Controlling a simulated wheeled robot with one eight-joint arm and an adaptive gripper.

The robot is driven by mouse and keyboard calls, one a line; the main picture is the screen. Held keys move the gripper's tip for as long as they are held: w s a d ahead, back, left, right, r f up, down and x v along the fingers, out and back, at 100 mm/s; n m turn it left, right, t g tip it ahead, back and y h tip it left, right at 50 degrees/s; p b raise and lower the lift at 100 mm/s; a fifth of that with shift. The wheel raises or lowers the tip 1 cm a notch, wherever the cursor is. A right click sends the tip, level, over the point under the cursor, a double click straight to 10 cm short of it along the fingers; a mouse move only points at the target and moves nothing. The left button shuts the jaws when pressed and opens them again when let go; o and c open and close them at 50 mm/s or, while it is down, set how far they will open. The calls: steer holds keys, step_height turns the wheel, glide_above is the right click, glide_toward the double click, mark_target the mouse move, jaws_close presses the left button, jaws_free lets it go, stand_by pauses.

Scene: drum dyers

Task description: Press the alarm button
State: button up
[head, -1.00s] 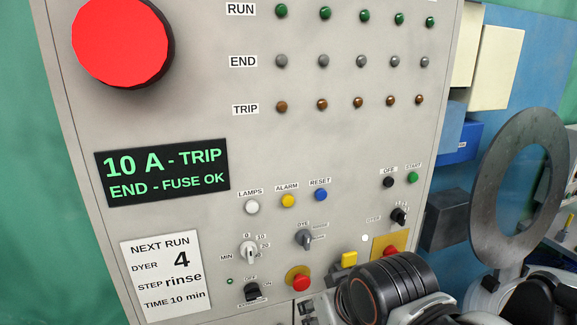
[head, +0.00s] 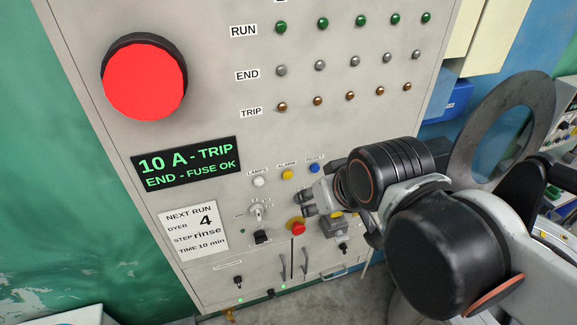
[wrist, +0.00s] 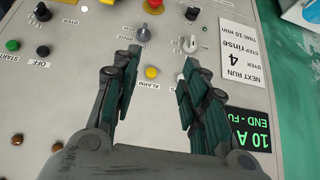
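The alarm button is a small yellow round button (head: 287,174) in the row under the TRIP lamps, between the white LAMPS button (head: 259,181) and the blue RESET button (head: 314,168). My gripper (head: 305,203) is just below this row in the head view. In the upside-down wrist view, the yellow alarm button (wrist: 151,72) shows between the two spread fingers, with its ALARM label beside it. My gripper (wrist: 160,64) is open and empty. Contact with the panel cannot be told. The left finger seems to hide the RESET button.
A large red button (head: 145,82) stands out at the panel's upper left. Knobs, including a grey DYE selector (wrist: 144,34), and a red button on yellow (head: 298,228) lie close to my gripper. A large metal ring (head: 490,125) stands at the right.

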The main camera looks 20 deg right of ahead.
steer(key=shift+c, duration=0.6)
jaws_close()
stand_by(0.7)
